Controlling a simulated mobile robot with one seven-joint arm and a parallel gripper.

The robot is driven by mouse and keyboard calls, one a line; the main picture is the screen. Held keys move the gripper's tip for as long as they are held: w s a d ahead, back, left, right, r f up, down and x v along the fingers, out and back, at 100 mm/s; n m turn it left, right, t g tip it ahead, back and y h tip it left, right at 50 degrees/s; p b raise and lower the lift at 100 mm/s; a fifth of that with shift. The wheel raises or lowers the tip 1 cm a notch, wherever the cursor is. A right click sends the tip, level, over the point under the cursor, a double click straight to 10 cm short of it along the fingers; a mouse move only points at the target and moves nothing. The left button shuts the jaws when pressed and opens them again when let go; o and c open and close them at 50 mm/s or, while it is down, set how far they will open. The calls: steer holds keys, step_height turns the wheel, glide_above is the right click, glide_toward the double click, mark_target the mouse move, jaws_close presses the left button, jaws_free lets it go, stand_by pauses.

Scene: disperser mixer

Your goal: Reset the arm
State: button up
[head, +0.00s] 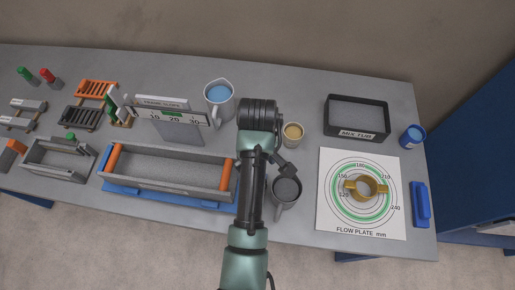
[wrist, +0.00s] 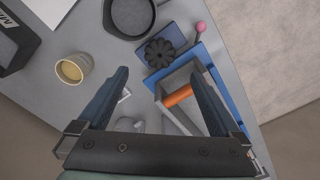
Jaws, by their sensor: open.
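My arm (head: 252,180) reaches up from the bottom middle of the head view, bent over the table between the long grey trough and the flow plate. My gripper (wrist: 158,70) is open in the wrist view, its two dark blue fingers well apart with nothing held between them. Its fingers cannot be made out clearly in the head view. Past the fingertips, in the wrist view, are a black finned disc (wrist: 160,53) and a dark round pot (wrist: 128,14). The pot also shows right of my arm in the head view (head: 286,190).
A cup with tan contents (head: 293,134) stands close right of my arm. A jug of blue liquid (head: 219,95) and the long trough (head: 170,168) are left. The flow plate (head: 390,220), a black tray (head: 357,101) and a blue jar (head: 412,136) are right. The table's front edge is near.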

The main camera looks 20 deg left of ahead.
step_height(320, 180, up, 2)
steer(key=shift+r, duration=0.1)
stand_by(0.6)
steer(key=w+d+r+m+t+y+b, duration=0.1)
steer(key=w+r+m+t+y+b, duration=0.3)
steer(key=w+r+t, duration=0.9)
steer(key=w+d+r+m+t+h+b, duration=0.1)
steer(key=d+r+m+t, duration=0.1)
steer(key=r, duration=0.9)
steer(key=w+d+r+m+t+h, duration=0.1)
steer(key=w+d+r+m+t, duration=0.15)
steer(key=r, duration=0.85)
steer(key=s+d+r+m+t+h+b, duration=0.1)
steer(key=s+d+r+m+t, duration=0.1)
steer(key=s+r+t, duration=0.3)
steer(key=s+d+r+m+t+h+b, duration=0.1)
steer(key=s+d+r+t, duration=0.3)
steer(key=s+r, duration=0.7)
step_height(320, 180, up, 5)
steer(key=shift+d+r+m+t, duration=0.1)
steer(key=shift+d+m+t, duration=0.35)
steer(key=shift+m, duration=0.2)
